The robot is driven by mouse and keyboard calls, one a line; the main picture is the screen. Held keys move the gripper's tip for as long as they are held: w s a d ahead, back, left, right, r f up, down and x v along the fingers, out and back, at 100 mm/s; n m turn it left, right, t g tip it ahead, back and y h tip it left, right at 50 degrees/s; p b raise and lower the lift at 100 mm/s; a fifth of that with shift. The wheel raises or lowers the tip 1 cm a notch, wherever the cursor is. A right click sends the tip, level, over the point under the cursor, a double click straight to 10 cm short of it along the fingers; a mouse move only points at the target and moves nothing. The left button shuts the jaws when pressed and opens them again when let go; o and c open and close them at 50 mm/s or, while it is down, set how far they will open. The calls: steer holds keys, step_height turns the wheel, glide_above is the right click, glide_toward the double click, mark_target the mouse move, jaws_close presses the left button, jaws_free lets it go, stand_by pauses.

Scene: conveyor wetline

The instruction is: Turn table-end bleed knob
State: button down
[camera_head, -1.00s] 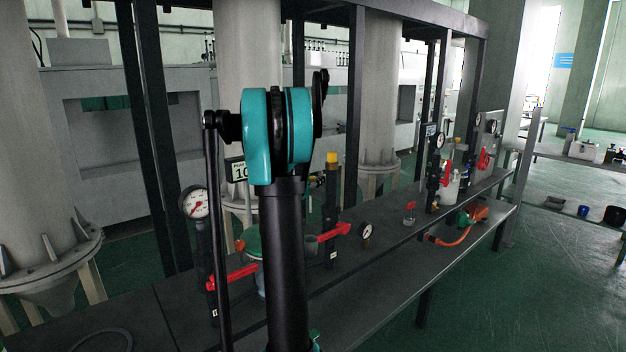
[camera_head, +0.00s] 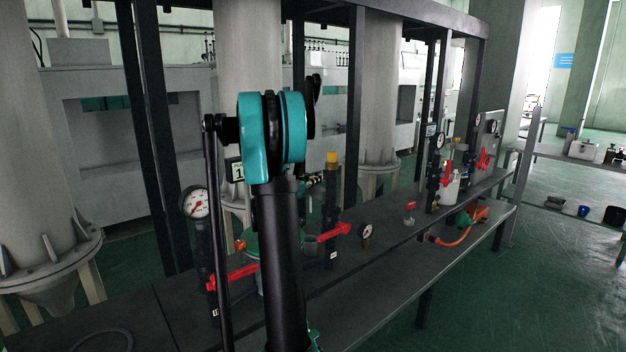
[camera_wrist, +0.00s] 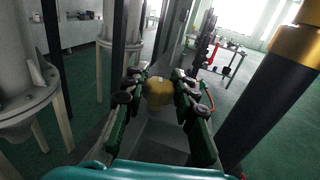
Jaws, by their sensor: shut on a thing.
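In the wrist view, a rounded yellow knob (camera_wrist: 158,93) sits between the two fingers of my gripper (camera_wrist: 159,78). The green and black fingers are shut on it, one on its left and one on its right. What the knob is fixed to below is mostly hidden. In the head view, my arm stands in front of the bench and hides most of the gripper. Only a small part near the knob's place shows right of the arm, so the grip itself cannot be seen there.
A black upright pipe with a yellow cap (camera_head: 332,157) stands close right of my arm. Red lever handles (camera_head: 333,232), a dial gauge (camera_head: 196,203) and a small gauge (camera_head: 367,231) stand on the dark bench (camera_head: 400,265). Black frame posts (camera_head: 357,90) rise behind.

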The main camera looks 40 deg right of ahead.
steer(key=shift+m+g+h, duration=0.5)
steer(key=shift+m+g, duration=1.1)
steer(key=shift+g, duration=0.9)
steer(key=c, duration=1.2)
jaws_free()
steer(key=shift+s+a, duration=0.15)
steer(key=shift+a, duration=1.7)
steer(key=shift+s+a, duration=0.1)
steer(key=shift+a, duration=1.75)
